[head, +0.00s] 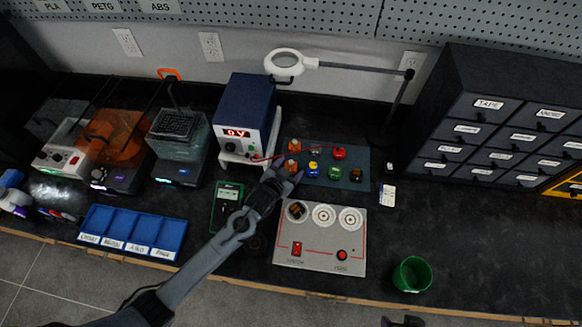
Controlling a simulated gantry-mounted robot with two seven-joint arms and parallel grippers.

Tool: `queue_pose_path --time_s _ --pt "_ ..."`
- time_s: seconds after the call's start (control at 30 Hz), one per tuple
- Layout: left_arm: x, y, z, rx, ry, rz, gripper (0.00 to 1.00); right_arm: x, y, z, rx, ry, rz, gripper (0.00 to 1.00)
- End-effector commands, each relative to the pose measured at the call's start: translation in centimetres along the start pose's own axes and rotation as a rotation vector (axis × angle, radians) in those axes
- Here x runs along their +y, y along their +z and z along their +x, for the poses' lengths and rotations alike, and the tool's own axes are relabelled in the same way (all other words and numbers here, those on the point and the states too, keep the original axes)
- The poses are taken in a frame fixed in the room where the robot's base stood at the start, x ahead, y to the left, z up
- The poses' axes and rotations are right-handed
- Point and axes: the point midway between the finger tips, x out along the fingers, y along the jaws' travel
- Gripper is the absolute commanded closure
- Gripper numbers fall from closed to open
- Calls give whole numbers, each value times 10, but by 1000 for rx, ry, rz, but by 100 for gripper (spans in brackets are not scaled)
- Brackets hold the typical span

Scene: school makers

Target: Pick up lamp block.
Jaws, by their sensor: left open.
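My left gripper (282,176) is open, at the left edge of a dark mat (364,157) bearing several small coloured blocks. An orange block (291,165) is right by its fingertips; I cannot tell whether they touch. Another orange block (294,146) lies behind it. A red block (339,153), a yellow-and-blue block (313,169), a green block (335,172) and a dark reddish block (355,175) are farther right. I cannot tell for sure which is the lamp block.
A grey panel (322,262) in front has round sockets; a dark-and-orange piece sits in the left one. A blue power supply (246,105) stands behind, a green multimeter (227,205) left, a green cup (411,274) front right. A lamp arm (350,67) overhangs the back.

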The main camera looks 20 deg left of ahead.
Motion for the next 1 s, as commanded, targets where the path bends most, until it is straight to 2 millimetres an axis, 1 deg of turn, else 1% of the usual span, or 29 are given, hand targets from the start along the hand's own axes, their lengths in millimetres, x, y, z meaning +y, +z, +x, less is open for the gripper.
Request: queue_pose_path --time_s 0.03,0.17,0.43,0.8,0.9,1.0 --pt "0 0 7 1 0 0 30 0 1 3 0 -1 1 42" --pt "0 0 16 1 0 1 30 -1 1 4 0 -3 4 42" --pt "0 0 17 1 0 0 30 -2 0 4 1 -7 9 42" --pt "0 0 17 -1 0 0 87 -3 0 4 1 -9 11 42" --pt "0 1 17 -1 0 0 100 -3 0 4 1 -9 10 42" --pt "0 1 17 -2 0 1 100 -2 0 4 1 -7 9 42"
